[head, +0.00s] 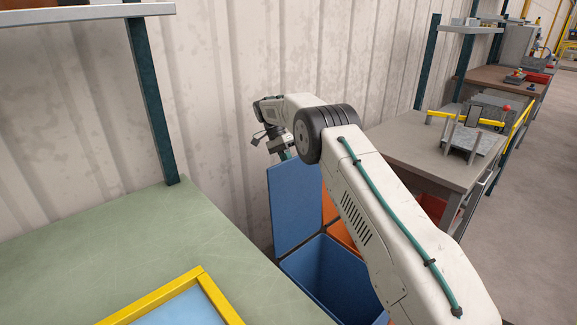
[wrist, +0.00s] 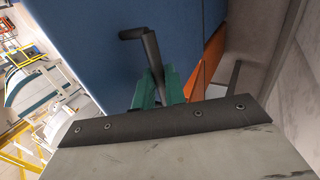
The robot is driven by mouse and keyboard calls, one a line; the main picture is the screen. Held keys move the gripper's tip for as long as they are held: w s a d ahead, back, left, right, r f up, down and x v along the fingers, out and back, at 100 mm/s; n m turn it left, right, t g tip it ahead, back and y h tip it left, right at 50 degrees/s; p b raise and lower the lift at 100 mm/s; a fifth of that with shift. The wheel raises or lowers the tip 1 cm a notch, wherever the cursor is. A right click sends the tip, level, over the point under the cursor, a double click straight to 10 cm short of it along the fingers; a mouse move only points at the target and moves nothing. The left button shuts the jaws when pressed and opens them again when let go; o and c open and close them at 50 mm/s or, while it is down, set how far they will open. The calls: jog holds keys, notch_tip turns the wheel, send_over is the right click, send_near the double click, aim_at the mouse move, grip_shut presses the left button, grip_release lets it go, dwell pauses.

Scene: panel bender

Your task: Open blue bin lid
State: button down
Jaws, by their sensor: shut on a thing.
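The blue bin (head: 335,275) stands beyond the green table, and I can see into its open top. Its blue lid (head: 295,205) is raised and stands nearly upright by the wall. In the wrist view the lid's broad blue face (wrist: 90,35) fills the upper left, with a dark bent handle (wrist: 150,45) on it. My gripper (wrist: 158,80) has green fingers shut on the handle.
An orange bin (head: 341,233) with an orange lid (head: 328,207) stands beside the blue one, partly hidden by my arm. A green table (head: 130,235) with a yellow-framed tray (head: 205,285) is at left. A corrugated wall (head: 220,90) stands behind; a grey workbench (head: 420,148) is at right.

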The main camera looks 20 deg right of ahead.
jog(key=c, duration=1.5)
grip_release()
jog(key=shift+o, duration=0.2)
jog(key=shift+a, duration=0.1)
notch_tip(320, 180, up, 4)
jog(key=shift+s+f, duration=0.1)
jog(key=shift+f, duration=0.05)
jog(key=s+r, duration=0.1)
jog(key=s, duration=1.5)
jog(key=shift+a, duration=0.45)
jog(key=shift+w+r, duration=0.1)
